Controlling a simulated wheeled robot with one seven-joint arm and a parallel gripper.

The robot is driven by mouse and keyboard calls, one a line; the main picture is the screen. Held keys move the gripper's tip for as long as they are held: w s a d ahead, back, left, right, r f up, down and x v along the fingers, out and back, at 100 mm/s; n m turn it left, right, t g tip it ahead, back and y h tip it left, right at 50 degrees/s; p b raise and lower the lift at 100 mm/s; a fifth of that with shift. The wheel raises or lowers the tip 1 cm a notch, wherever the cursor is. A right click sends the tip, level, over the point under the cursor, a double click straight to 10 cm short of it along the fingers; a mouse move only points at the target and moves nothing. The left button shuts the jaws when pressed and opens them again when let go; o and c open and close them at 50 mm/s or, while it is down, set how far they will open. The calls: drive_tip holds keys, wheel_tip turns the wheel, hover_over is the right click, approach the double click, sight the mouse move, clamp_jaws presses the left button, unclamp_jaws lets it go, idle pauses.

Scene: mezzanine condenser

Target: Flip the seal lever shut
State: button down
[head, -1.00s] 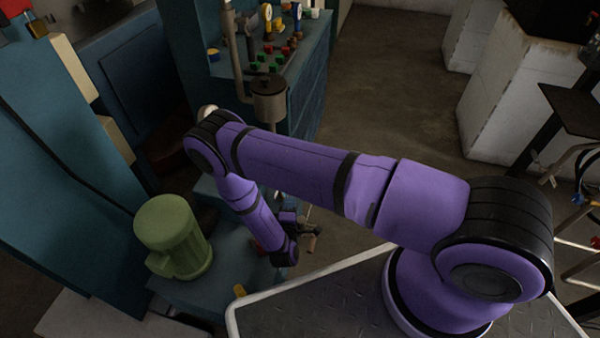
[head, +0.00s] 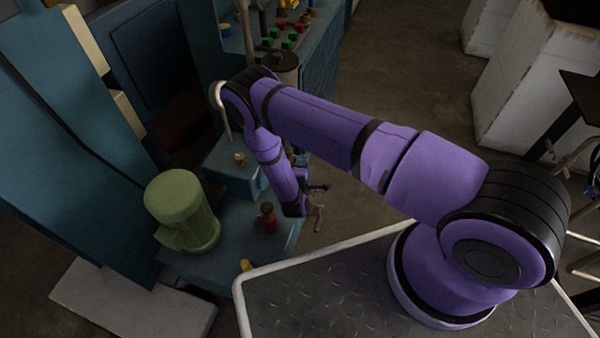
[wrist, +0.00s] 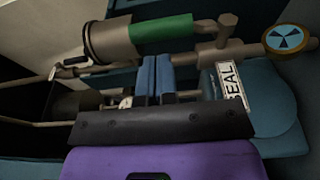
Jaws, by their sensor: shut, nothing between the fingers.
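The white SEAL label (wrist: 230,86) shows tilted at the right in the wrist view. Near it are a grey metal pipe fitting with a green sleeve (wrist: 162,34) and an upright stub (wrist: 228,24). I cannot tell for certain which part is the seal lever. My gripper (wrist: 156,72) has its two blue fingers together, with nothing between them. The fingers overlap the pipework in the picture; contact is unclear. In the head view my gripper (head: 322,188) is small and dark, just above a thin handle with a brown grip (head: 318,221).
A blue and yellow round disc (wrist: 288,40) is at the upper right of the wrist view. In the head view a green motor (head: 182,212) and a red-bodied part (head: 268,217) stand on the blue base (head: 235,250). Floor (head: 410,75) is open behind my arm.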

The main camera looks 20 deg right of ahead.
drive_tip(key=shift+x, duration=2.45)
drive_tip(key=shift+w+r, duration=0.1)
drive_tip(key=shift+w, duration=0.05)
drive_tip(key=w+g, duration=0.1)
drive_tip(key=w+d+g+y, duration=0.1)
drive_tip(key=g, duration=0.1)
drive_tip(key=shift+d+r+m+y, duration=0.3)
drive_tip(key=shift+r, duration=0.1)
drive_tip(key=shift+w+d+g+y, duration=0.45)
drive_tip(key=shift+w+g, duration=0.2)
drive_tip(key=shift+g, duration=0.25)
drive_tip(key=w+d+f+m+g+y, duration=0.1)
drive_tip(key=w+d+f+g+y, duration=0.3)
drive_tip(key=w+d+f+g, duration=0.1)
drive_tip(key=shift+w+f+g+y, duration=0.35)
drive_tip(key=shift+w+f+g, duration=0.2)
drive_tip(key=shift+w+g, duration=0.35)
drive_tip(key=shift+s+f, duration=0.15)
drive_tip(key=shift+s, duration=0.1)
